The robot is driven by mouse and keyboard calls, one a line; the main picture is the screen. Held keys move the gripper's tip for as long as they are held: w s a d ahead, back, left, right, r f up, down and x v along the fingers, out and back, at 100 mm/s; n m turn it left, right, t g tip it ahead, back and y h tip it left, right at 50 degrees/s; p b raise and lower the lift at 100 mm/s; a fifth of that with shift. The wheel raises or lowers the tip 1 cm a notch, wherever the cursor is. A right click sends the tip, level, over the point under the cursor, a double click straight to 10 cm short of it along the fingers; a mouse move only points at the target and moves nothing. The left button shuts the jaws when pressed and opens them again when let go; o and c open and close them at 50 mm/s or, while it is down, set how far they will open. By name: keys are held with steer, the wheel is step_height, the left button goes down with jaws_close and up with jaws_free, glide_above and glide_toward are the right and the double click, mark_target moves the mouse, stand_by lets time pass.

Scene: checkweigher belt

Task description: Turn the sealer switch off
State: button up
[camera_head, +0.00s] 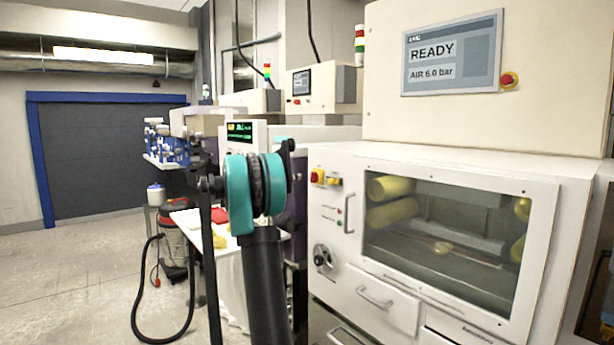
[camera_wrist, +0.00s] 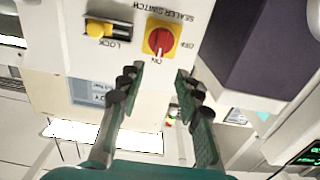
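The sealer switch (camera_head: 318,177) is a red knob on a yellow square plate on the white machine's front, left of its window. In the wrist view the sealer switch (camera_wrist: 161,40) appears upside down, just beyond my fingertips, with its mark toward the ON label. The OFF label is to its right in that view. A yellow lock slider (camera_wrist: 100,29) on a dark plate, labelled LOCK, sits beside it; it also shows in the head view (camera_head: 335,182). My gripper (camera_wrist: 157,77) is open and empty, its two fingers apart. In the head view my arm hides most of the gripper.
The machine's window door (camera_head: 455,240) and handle stand right of the switch, with a drawer (camera_head: 375,305) below. A screen (camera_head: 452,52) above reads READY. A white table (camera_head: 190,222) and a red vacuum (camera_head: 173,245) stand left. The floor at far left is clear.

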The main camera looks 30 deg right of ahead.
mark_target(311, 174)
steer(key=d, duration=0.8)
steer(key=shift+w+d, duration=0.25)
steer(key=shift+w, duration=0.05)
steer(key=shift+c, duration=0.3)
jaws_close()
